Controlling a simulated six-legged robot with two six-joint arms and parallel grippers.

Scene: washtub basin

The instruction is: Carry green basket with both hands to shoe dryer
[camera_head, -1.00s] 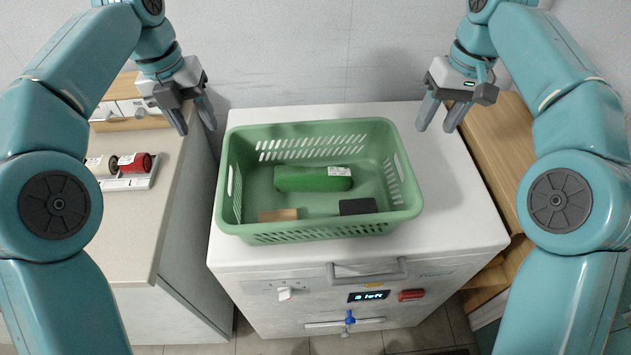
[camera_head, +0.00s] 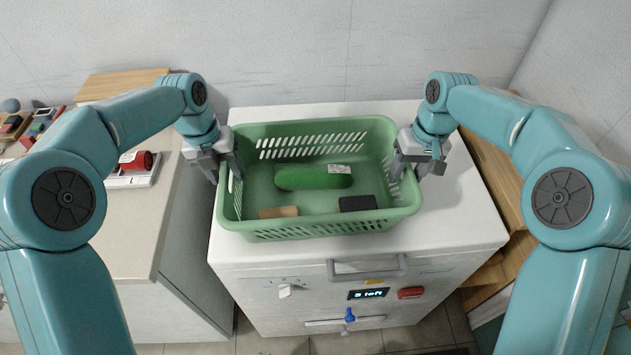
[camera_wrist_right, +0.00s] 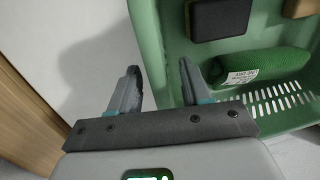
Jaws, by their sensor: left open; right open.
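The green basket (camera_head: 300,234) stands upright on top of a white appliance and holds a green roll (camera_head: 312,178), a dark block (camera_head: 358,204) and a tan block (camera_head: 278,212). My left gripper (camera_head: 226,180) is open at the basket's left end wall. My right gripper (camera_head: 408,178) is open at the right end wall. In the right wrist view the fingers of my right gripper (camera_wrist_right: 160,85) stand apart, with the basket wall (camera_wrist_right: 150,50) between or close to them. Whether either gripper touches the basket cannot be told.
The white appliance (camera_head: 455,215) has a handle, a knob, a lit display and a red switch on its front. A counter (camera_head: 130,225) with a red item (camera_head: 136,160) stands at the left. Wooden shelving (camera_head: 490,150) is at the right, a wall behind.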

